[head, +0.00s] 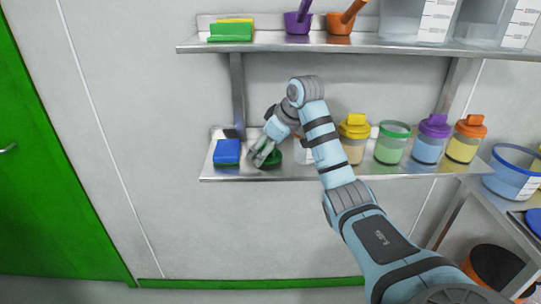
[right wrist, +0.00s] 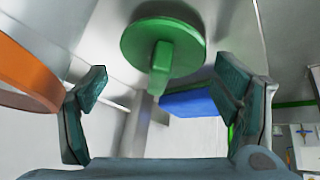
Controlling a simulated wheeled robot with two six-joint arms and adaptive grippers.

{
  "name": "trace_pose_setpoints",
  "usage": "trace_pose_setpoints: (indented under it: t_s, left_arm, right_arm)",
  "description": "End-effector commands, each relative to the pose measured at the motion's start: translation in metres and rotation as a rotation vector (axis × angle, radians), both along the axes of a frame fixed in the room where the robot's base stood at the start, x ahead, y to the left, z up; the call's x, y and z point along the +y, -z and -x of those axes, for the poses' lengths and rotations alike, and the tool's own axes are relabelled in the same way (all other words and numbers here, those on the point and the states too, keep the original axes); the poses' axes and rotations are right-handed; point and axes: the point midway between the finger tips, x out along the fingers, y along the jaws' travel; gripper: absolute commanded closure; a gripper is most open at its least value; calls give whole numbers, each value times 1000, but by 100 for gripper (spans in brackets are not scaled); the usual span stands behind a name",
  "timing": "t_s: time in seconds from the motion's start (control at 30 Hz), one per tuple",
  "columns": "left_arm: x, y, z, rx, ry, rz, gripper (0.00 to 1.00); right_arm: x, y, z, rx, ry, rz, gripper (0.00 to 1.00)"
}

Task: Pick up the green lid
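The green lid (head: 272,160) lies on the lower shelf, partly hidden behind my right gripper (head: 263,151) in the head view. In the right wrist view the green lid (right wrist: 185,45) is a round disc with a knob pointing toward the camera. My right gripper (right wrist: 166,88) is open, its fingers on either side of the line to the knob. No contact with the lid shows, and nothing is between the fingers. My left gripper is not in view.
The lower shelf (head: 225,173) has a blue block (head: 227,151) left of the lid and a partly hidden jar (head: 303,152) right of it. Several lidded jars stand farther right. The upper shelf (head: 270,46) hangs above. An orange rim (right wrist: 22,68) shows at left in the wrist view.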

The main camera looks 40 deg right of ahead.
Motion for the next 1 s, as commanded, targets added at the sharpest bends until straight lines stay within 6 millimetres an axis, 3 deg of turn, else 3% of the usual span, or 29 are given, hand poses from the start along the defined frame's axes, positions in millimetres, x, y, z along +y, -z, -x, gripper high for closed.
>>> trace_pose_setpoints:
  t_s: [0.07, 0.37, 0.77, 1.0]
  left_arm:
    - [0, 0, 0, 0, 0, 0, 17]
    - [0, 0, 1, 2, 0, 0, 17]
    - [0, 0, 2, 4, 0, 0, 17]
    - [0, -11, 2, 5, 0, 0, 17]
  right_arm:
    - [0, 0, 0, 0, -1, -1, 34]
    - [-1, 0, 1, 1, 2, -1, 82]
    - [-1, -1, 1, 2, 3, -1, 83]
    - [-1, -24, 1, -1, 2, -1, 84]
